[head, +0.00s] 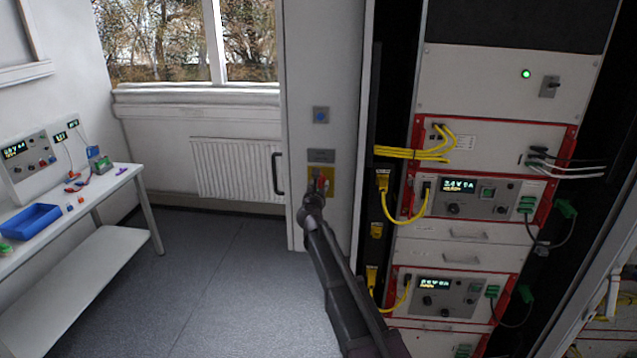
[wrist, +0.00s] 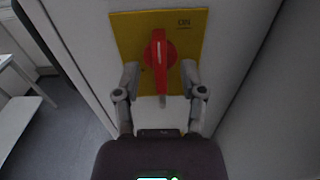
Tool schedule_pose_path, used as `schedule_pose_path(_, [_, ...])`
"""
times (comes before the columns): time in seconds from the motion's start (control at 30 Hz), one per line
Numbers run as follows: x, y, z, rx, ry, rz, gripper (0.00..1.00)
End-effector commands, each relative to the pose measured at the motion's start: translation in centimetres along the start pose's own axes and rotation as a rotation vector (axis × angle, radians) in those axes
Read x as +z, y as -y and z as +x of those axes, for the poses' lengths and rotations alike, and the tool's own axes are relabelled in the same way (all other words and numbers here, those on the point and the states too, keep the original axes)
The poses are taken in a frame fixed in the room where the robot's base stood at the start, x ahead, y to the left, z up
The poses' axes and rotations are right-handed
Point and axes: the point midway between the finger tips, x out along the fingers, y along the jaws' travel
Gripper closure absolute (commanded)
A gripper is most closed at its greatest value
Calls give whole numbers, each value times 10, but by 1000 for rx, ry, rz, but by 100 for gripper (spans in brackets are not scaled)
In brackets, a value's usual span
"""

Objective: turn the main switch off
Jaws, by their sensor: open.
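The main switch is a red handle (wrist: 158,60) on a yellow plate (wrist: 125,40) on a light grey cabinet panel. In the wrist view the handle stands upright, and lettering that looks like "ON" is at the plate's upper right. My gripper (wrist: 160,78) is open, with one finger on each side of the handle's lower part. I cannot tell whether the fingers touch it. In the head view my gripper (head: 318,186) is in front of the yellow plate (head: 328,174) and hides most of the handle.
A blue button (head: 321,116) and a small label plate (head: 321,155) sit above the switch. A rack with yellow cables (head: 410,153) stands to the right. A bench (head: 85,237) with a blue tray (head: 30,222) is at the left. The floor between is clear.

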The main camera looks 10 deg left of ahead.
Motion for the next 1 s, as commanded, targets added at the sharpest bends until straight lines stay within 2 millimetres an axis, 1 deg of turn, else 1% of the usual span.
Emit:
schedule_pose_path(0.03, [0, -1, 8, 0, 0, 0, 47])
schedule_pose_path(0.2, [0, 0, 18, 0, 0, 0, 47])
schedule_pose_path(0.6, [0, 0, 20, 0, 0, 0, 47])
schedule_pose_path(0.67, [0, 0, 20, 0, 0, 0, 65])
schedule_pose_path(0.7, [0, 0, 20, 0, 0, 0, 77])
schedule_pose_path(0.77, [0, 0, 20, 0, 0, 0, 95])
schedule_pose_path(0.8, [0, 0, 20, 0, 0, 0, 100])
schedule_pose_path(0.93, [0, 0, 20, 0, 0, 0, 100])
schedule_pose_path(0.97, [0, -6, 20, 3, 0, 0, 100])
schedule_pose_path(1.0, [0, -3, 20, 1, 0, -1, 100])
